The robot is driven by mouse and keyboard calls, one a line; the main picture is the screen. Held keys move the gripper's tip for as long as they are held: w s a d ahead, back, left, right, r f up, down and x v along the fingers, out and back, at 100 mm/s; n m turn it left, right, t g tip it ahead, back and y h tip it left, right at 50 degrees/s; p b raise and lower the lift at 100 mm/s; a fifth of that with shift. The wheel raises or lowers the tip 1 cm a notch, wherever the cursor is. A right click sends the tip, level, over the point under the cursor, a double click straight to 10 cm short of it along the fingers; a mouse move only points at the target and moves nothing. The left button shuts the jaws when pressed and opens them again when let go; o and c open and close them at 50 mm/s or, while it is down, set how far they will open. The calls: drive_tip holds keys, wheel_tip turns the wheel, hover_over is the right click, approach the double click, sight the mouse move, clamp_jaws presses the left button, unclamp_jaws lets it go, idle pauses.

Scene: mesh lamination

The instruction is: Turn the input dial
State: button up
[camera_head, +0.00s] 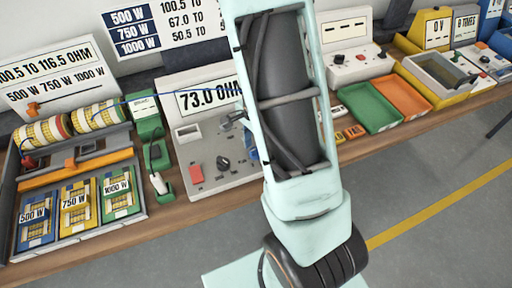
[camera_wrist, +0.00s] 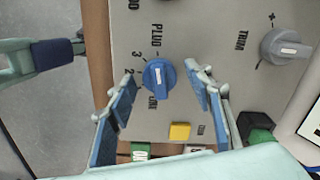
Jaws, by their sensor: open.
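The blue round dial (camera_wrist: 158,78) sits on a grey panel (camera_wrist: 205,40) in the wrist view, with "PLUG", numerals and other small lettering around it.
A grey "TRIM" knob (camera_wrist: 285,46), a yellow button (camera_wrist: 180,131) and a black block (camera_wrist: 254,126) lie near the dial. The panel's meter (camera_head: 208,96) reads 73.0 OHM. A red button (camera_head: 195,173) and black knob (camera_head: 223,163) are left of my arm.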

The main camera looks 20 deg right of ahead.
drive_tip(key=shift+r, duration=0.1)
wheel_tip(320, 180, up, 12)
idle(0.5)
idle(0.4)
